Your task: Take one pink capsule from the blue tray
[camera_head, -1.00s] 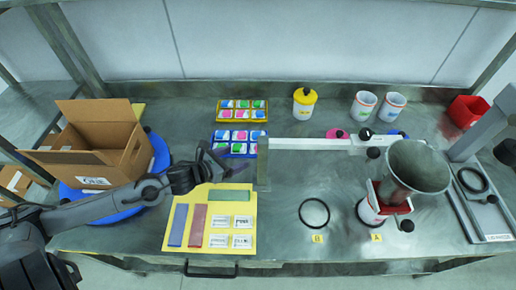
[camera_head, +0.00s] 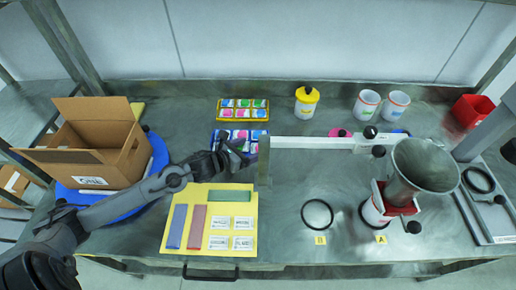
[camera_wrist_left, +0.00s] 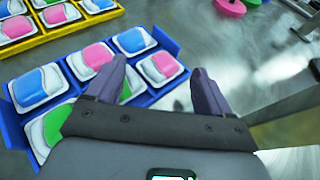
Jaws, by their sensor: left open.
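The blue tray (camera_head: 214,139) lies behind the yellow mat in the head view; my left gripper partly covers it. In the left wrist view the blue tray (camera_wrist_left: 12,128) holds several capsules in white packs, pink, blue and green. A pink capsule (camera_wrist_left: 98,55) lies in the far row beside the left finger. Another pink capsule (camera_wrist_left: 161,65) at the tray's right end shows between the fingertips. My left gripper (camera_head: 238,150) is open and empty over the tray's near right part; it also shows in the left wrist view (camera_wrist_left: 158,76). My right gripper is out of view.
A yellow tray (camera_head: 218,115) with similar capsules stands behind the blue one. A pale bar on a post (camera_head: 263,168) stands close right of my gripper. A cardboard box (camera_head: 95,150) is at left, and a metal hopper (camera_head: 425,165) at right.

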